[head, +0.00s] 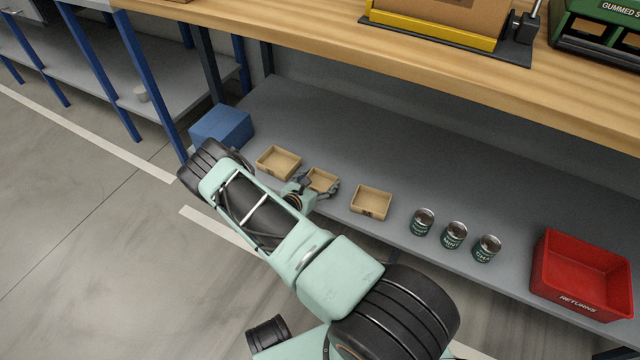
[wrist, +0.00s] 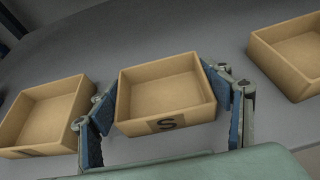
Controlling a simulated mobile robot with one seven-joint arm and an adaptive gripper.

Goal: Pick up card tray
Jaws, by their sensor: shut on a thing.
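Three small tan open trays stand in a row on the grey lower shelf. The middle tray (head: 321,179) is between the fingers of my gripper (head: 312,190). The left tray (head: 278,162) and the right tray (head: 371,202) stand apart on either side, both empty. Which one is the card tray cannot be told from the labels.
Several dark cans, one of them here (head: 454,235), stand right of the trays. A red "RETURNS" bin (head: 583,275) is at the far right, a blue box (head: 222,127) at the left. The wooden bench top (head: 330,45) overhangs the shelf; the shelf behind the trays is clear.

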